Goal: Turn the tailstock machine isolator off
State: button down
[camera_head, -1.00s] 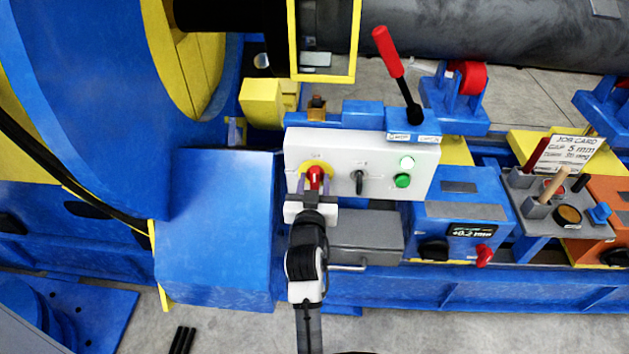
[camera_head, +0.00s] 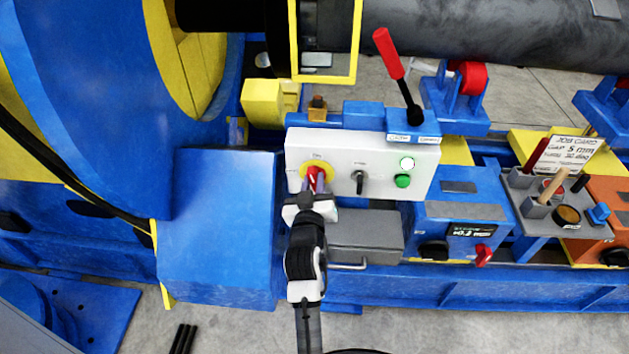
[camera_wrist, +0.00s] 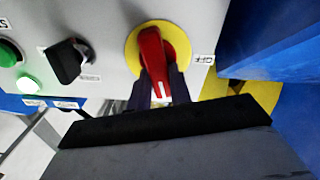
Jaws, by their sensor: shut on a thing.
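The isolator is a red rotary handle (camera_wrist: 154,62) on a yellow round plate (camera_wrist: 181,43), at the left of a white control panel (camera_head: 338,152). In the wrist view an OFF label sits beside the yellow plate, and the handle stands slightly tilted in the picture. My gripper (camera_wrist: 161,88) is shut on the red handle, with a dark finger on each side of it. In the head view my gripper (camera_head: 316,188) covers the lower part of the handle.
A black selector knob (camera_head: 359,181) and a lit white-green button (camera_head: 407,164) above a green button (camera_head: 403,181) share the panel. A red-gripped lever (camera_head: 388,52) rises behind it. A grey box (camera_head: 365,233) with a bar handle sits below. A blue housing (camera_head: 220,225) stands close at left.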

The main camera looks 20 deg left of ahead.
jog(key=n, duration=0.2)
jog(key=n+p, duration=0.1)
jog(key=shift+a+r+n, duration=0.1)
jog(key=shift+a+n, duration=0.1)
jog(key=shift+n, duration=0.2)
jog(key=n+p, duration=0.2)
jog(key=n, duration=0.1)
jog(key=shift+s+a+n, duration=0.1)
jog(key=shift+a+n, duration=0.05)
jog(key=shift+n, duration=0.15)
jog(key=shift+a+f+n+p, duration=0.1)
jog(key=shift+f+n+p, duration=0.15)
jog(key=shift+n+p, duration=1.15)
jog(key=shift+f+n+p, duration=0.2)
jog(key=shift+n+p, duration=0.25)
jog(key=shift+n, duration=1.75)
jog(key=c, duration=1.3)
grip_release()
jog(key=shift+f, duration=0.15)
jog(key=shift+s+f, duration=0.1)
jog(key=shift+s, duration=0.1)
